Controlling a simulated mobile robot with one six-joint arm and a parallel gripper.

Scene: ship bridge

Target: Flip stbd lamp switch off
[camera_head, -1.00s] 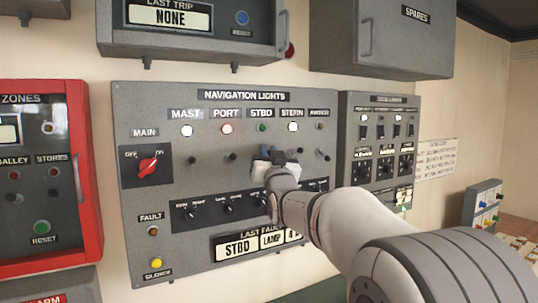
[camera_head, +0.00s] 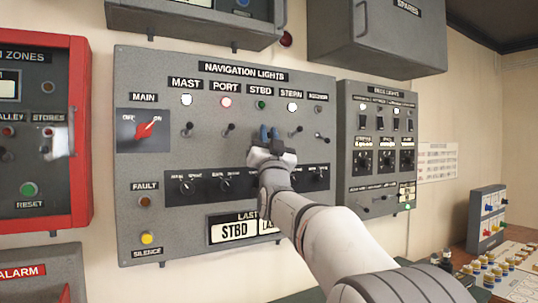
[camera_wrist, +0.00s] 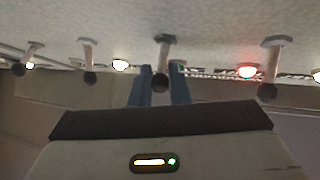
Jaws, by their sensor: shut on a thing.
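The grey navigation lights panel (camera_head: 150,85) is on the wall, with a row of labelled lamps above toggle levers. The green STBD lamp (camera_head: 261,104) is above my gripper (camera_head: 269,133). My gripper's two blue fingers are shut on the STBD lamp switch. In the wrist view the switch lever (camera_wrist: 161,80) stands between the fingers of my gripper (camera_wrist: 161,88). In the head view the fingers hide most of that lever, so its tilt is unclear. The PORT lever (camera_head: 226,130) is to the left, the STERN lever (camera_head: 295,131) to the right.
A MAIN rotary knob (camera_head: 146,129) is at the panel's left. A smaller deck lights panel (camera_head: 345,100) adjoins on the right. A red-framed cabinet (camera_head: 80,140) is at far left. A grey cabinet (camera_head: 375,45) hangs above right. A table with small items is at lower right.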

